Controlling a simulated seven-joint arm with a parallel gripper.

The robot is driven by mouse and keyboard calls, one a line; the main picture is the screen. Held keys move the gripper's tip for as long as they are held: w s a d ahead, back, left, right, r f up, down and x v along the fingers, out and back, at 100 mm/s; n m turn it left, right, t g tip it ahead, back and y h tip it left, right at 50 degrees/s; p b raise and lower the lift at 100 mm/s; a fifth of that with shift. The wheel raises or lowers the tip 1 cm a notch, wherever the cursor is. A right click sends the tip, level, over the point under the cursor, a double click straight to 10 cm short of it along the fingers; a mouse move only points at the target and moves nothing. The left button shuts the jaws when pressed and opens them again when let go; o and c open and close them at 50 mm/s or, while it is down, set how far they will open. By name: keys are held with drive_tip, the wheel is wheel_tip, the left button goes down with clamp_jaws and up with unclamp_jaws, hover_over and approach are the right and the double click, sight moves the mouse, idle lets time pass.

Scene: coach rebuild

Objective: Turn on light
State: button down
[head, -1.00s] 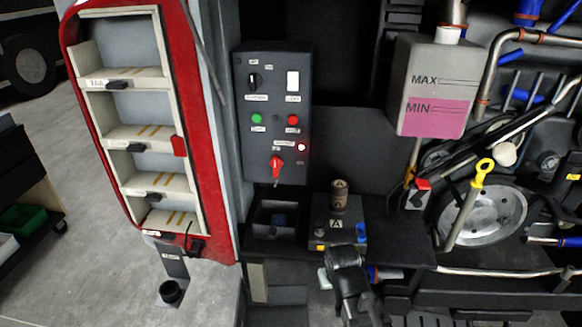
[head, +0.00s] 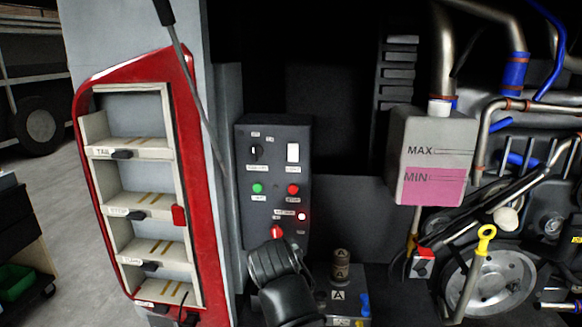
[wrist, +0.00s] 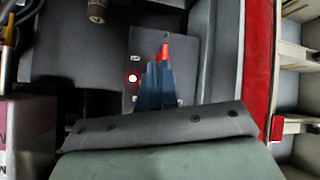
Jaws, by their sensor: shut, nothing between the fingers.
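The dark control panel (head: 273,205) stands upright right of the red cabinet. Below are a green button (head: 257,189), a red button (head: 293,190), a lit red lamp (head: 302,216) and a red rotary switch (head: 277,232). In the wrist view, my gripper (wrist: 158,68) is shut and empty, its tips close to the red switch (wrist: 165,50); contact cannot be told. In the head view my wrist hides the panel's lower part.
The red-framed shelf cabinet (head: 190,130) stands close on the left. A tank marked MAX and MIN (head: 430,155) and engine pipes are on the right. A box marked A (head: 345,295) sits low, right of my wrist. Open space lies before the panel's upper half.

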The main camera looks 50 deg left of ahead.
sight(292, 158)
drive_tip(key=w+a+r+m+t+y, duration=0.1)
drive_tip(key=r+m+t+y, duration=0.1)
drive_tip(key=r, duration=0.7)
drive_tip(key=w+a+r+m+t+y, duration=0.1)
drive_tip(key=w+r+m+t, duration=0.1)
drive_tip(key=r, duration=0.8)
drive_tip(key=shift+w+a+m+t+y, duration=0.25)
drive_tip(key=shift+m+t+y, duration=0.15)
drive_tip(key=shift+t, duration=0.3)
drive_tip(key=shift+r, duration=0.1)
drive_tip(key=x, duration=1.3)
drive_tip(key=shift+w+a, duration=0.15)
drive_tip(key=shift+a, duration=0.05)
drive_tip(key=shift+w+a, duration=0.15)
drive_tip(key=shift+w, duration=0.05)
